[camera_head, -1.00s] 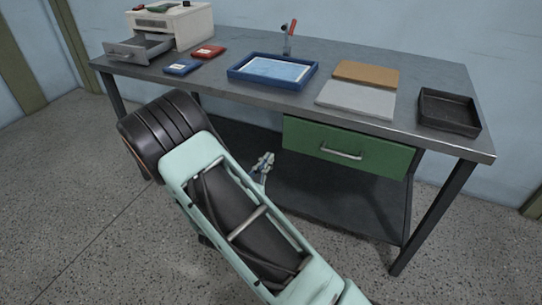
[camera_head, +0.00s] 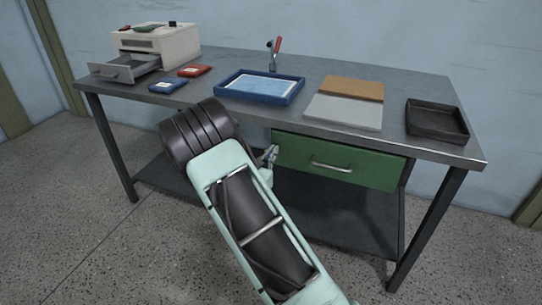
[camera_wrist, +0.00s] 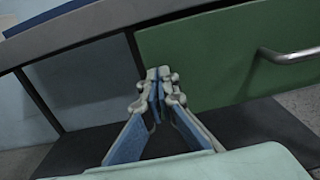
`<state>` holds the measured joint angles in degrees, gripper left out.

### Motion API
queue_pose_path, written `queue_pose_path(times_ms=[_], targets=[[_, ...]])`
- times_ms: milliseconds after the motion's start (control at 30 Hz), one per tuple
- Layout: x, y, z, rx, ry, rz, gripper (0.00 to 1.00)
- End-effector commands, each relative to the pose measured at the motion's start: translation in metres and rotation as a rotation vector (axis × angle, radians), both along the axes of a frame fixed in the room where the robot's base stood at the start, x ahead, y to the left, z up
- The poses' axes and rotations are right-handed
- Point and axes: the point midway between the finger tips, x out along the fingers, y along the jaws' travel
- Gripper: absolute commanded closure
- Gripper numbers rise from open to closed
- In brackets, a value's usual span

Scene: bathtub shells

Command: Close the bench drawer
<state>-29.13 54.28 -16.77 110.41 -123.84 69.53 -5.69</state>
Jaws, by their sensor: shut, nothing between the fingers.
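The green bench drawer (camera_head: 345,164) is under the right half of the workbench (camera_head: 200,99), with a metal bar handle (camera_head: 331,167) across its front. Its front lies just below the bench's front edge; I cannot tell how far it stands out. My gripper (camera_head: 271,156) is shut and empty at the drawer's left edge, mostly behind my arm's end. In the wrist view, the closed fingertips (camera_wrist: 159,77) overlap the left edge of the drawer front (camera_wrist: 210,60). The handle (camera_wrist: 288,55) is to their right. I cannot tell whether they touch the drawer.
On the bench are a cream cabinet (camera_head: 175,45) with a grey drawer (camera_head: 125,69) pulled out, a blue tray (camera_head: 230,93), a black tray (camera_head: 440,128), and tan and grey boards (camera_head: 345,108). A dark lower shelf (camera_head: 340,220) lies below. Bench legs (camera_head: 428,230) flank it.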

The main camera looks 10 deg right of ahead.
Motion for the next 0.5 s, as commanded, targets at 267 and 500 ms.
queue_pose_path(times_ms=[267, 500], targets=[[0.015, -0.011, -0.001, 0.001, -0.003, -0.004, 1.00], [0.040, -0.027, 0.000, 0.001, -0.001, -0.001, 1.00]])
